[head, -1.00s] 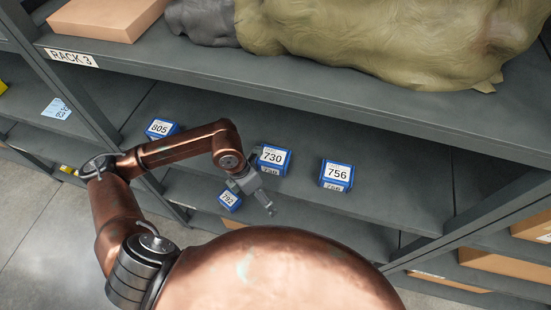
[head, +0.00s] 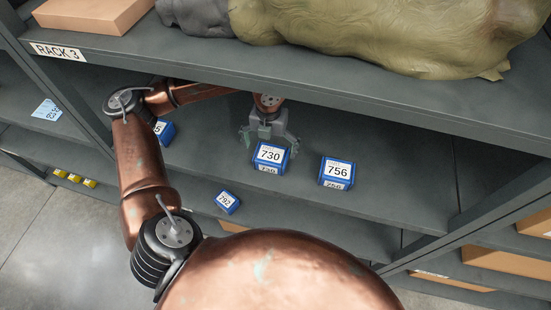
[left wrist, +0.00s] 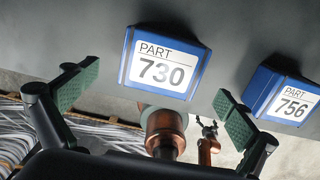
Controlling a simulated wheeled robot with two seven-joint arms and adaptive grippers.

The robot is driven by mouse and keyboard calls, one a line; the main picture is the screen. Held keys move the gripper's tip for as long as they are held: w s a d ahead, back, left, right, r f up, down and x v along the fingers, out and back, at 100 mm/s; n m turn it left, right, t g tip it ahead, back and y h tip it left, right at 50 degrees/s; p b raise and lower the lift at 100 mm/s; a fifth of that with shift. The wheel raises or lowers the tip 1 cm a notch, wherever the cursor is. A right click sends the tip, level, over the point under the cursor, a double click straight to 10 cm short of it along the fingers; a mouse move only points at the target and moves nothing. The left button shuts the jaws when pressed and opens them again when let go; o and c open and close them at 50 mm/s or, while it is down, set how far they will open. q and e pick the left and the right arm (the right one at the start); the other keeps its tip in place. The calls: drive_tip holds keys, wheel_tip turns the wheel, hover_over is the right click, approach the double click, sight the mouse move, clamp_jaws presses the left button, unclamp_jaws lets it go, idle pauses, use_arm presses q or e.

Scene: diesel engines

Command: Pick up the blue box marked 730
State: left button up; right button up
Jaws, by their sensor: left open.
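The blue box marked 730 (head: 270,157) sits on the shelf under the rack's upper deck, its white label facing up. My left gripper (head: 268,142) is open at the far side of this box, with a finger towards each side. In the left wrist view the 730 box (left wrist: 160,64) shows ahead, between the two open fingers of my left gripper (left wrist: 156,86).
A blue box marked 756 (head: 337,172) stands to the right. A box marked 792 (head: 227,202) lies at the lower left. Another blue box (head: 165,132) is partly hidden by my left arm. The upper deck (head: 300,88) hangs over the shelf.

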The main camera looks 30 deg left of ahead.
sight(271, 153)
use_arm(q)
drive_tip(key=f, duration=0.1)
drive_tip(key=f+p, duration=0.1)
drive_tip(key=f, duration=0.1)
drive_tip(key=f+p, duration=0.1)
drive_tip(key=f, duration=0.1)
drive_tip(key=shift+w+f, duration=0.1)
drive_tip(key=shift+w, duration=0.3)
drive_tip(key=shift+f, duration=0.45)
drive_tip(key=shift+r, duration=0.1)
drive_tip(key=c, duration=1.7)
